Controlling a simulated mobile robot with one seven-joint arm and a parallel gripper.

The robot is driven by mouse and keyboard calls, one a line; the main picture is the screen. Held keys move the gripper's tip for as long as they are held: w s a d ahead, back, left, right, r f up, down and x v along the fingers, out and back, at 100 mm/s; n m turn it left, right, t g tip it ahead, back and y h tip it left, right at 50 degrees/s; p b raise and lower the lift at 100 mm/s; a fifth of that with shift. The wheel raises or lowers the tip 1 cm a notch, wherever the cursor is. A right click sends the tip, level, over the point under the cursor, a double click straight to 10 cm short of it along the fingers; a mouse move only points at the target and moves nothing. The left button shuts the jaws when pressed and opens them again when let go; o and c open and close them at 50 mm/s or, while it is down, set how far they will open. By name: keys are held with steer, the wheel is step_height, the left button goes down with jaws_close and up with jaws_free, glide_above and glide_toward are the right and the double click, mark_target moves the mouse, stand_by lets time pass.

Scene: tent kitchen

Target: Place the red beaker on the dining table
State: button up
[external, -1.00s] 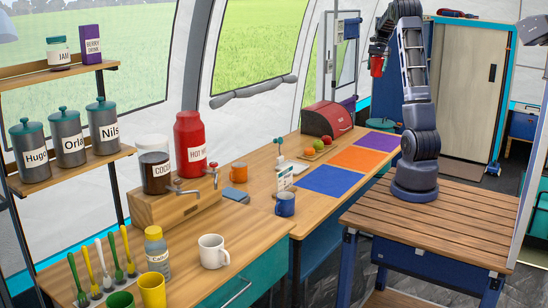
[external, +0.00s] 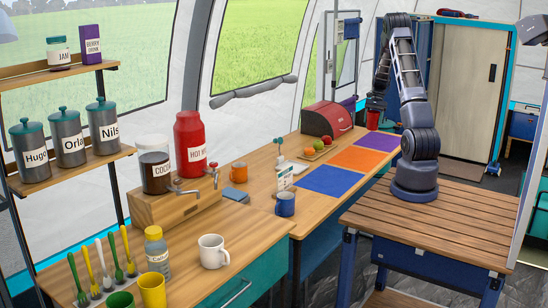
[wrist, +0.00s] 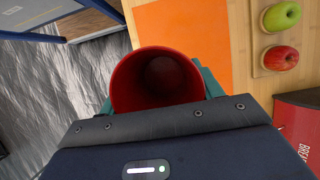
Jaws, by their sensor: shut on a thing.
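The red beaker (external: 373,120) is held by my gripper (external: 376,105) at the far end of the dining table (external: 262,163). It is upright, beside the purple mat (external: 380,142) in the picture; I cannot tell whether its base touches the table. In the wrist view the beaker (wrist: 158,82) shows its open, empty mouth between teal fingers that are shut on it. The orange mat (wrist: 185,35) lies just beyond it there, and bare table wood (wrist: 242,70) is to its right. The beaker's base is hidden.
A red bread box (external: 327,119) and a board with apples and other fruit (external: 318,145) stand along the tent-wall side. Blue (external: 331,180) and orange mats lie nearer. The wrist view shows grey floor (wrist: 50,95) left of the table edge.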

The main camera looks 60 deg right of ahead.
step_height(320, 180, down, 18)
steer(key=shift+r, duration=0.25)
stand_by(0.3)
steer(key=o, duration=1)
steer(key=shift+f, duration=0.15)
